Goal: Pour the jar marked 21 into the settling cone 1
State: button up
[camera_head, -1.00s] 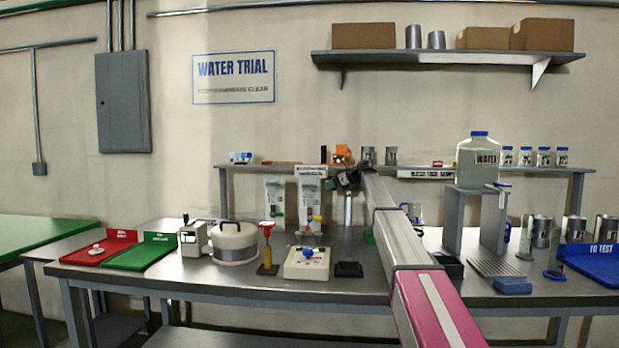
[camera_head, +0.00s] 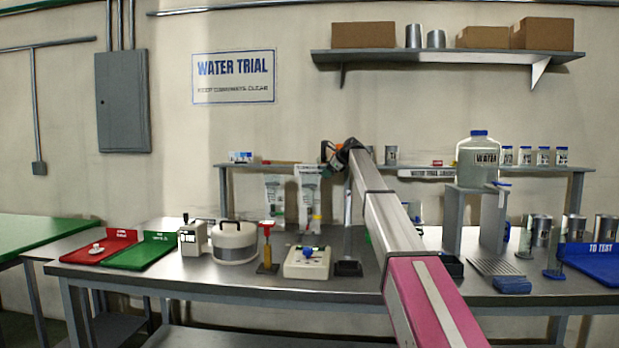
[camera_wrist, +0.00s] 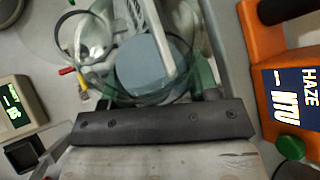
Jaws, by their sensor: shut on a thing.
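My gripper (camera_head: 334,166) is at the shelf over the back of the bench, near the tops of the settling cones. It is small and dark there, so its fingers do not show clearly. In the wrist view a round blue-grey thing (camera_wrist: 145,68) with clear greenish edges lies just beyond the dark gripper bar. It looks like the jar, held by my gripper; no number on it is readable. Two settling cones stand side by side before pale panels, the left one (camera_head: 275,200) and the right one (camera_head: 309,197). Their labels are too small to read.
An orange haze meter (camera_wrist: 292,85) is close at the right in the wrist view. A balance-like white device (camera_head: 306,262), a red-topped tool (camera_head: 266,248) and a round white pot (camera_head: 235,242) stand on the bench. A large water jug (camera_head: 479,160) stands right.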

aim_at(325, 163)
jog(key=r, duration=0.2)
jog(key=shift+s+a+r+h, duration=0.15)
jog(key=shift+a+r+h, duration=0.15)
jog(key=shift+h, duration=0.1)
jog(key=shift+f+n+t+h, duration=0.1)
jog(key=shift+n+t+h, duration=0.2)
jog(key=shift+n, duration=0.1)
jog(key=shift+f+h, duration=0.2)
jog(key=shift+h, duration=0.1)
jog(key=shift+d+f+n+t+h, duration=0.15)
jog(key=shift+f+n+t+h, duration=0.4)
jog(key=shift+f, duration=0.4)
jog(key=shift+d+r+n+t+h+p, duration=0.1)
jog(key=shift+r+n+t+h+p, duration=0.6)
jog(key=shift+r+h+p, duration=0.35)
dwell(2.1)
jog(key=shift+s+a+r+n+t+h, duration=0.25)
jog(key=shift+a+r+n+t+h, duration=0.25)
jog(key=shift+a+r, duration=0.1)
dwell(1.4)
jog(key=shift+f, duration=0.1)
dwell(0.5)
